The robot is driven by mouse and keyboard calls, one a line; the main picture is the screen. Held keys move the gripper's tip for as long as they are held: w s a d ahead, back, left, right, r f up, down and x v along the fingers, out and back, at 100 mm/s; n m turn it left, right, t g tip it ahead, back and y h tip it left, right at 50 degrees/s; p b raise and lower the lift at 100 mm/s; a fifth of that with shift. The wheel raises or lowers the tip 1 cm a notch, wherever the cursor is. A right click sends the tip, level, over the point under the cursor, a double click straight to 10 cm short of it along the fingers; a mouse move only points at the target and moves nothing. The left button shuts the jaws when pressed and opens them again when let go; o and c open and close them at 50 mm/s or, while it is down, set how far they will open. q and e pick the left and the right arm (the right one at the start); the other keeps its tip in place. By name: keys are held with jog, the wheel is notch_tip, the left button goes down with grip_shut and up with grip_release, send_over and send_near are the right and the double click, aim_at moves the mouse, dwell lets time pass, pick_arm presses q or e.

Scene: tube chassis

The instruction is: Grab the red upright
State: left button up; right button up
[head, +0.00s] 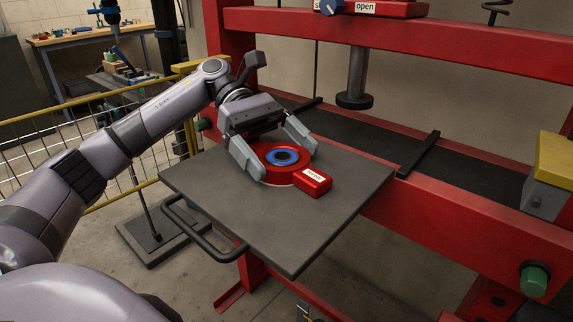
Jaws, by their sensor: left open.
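The red upright (227,38) is the thick vertical post at the left of the red press frame, behind my left gripper. Its middle is partly hidden by my left wrist. My left gripper (285,160) is open, pointing down over the grey plate, away from the upright's upper part. Its two fingers stand either side of a red round part (277,173) with a blue ring and dark centre. I cannot tell whether the fingers touch that part. My right gripper is not in view.
The grey plate (340,200) with a bar handle (190,228) juts out from the frame. A small red labelled block (312,182) sits beside the round part. A grey ram (356,80) hangs above the dark bed. A yellow railing (80,115) stands left.

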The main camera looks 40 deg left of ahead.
pick_arm(q)
jog(key=shift+d+f, duration=0.1)
jog(key=shift+d, duration=0.1)
jog(key=c, duration=1.1)
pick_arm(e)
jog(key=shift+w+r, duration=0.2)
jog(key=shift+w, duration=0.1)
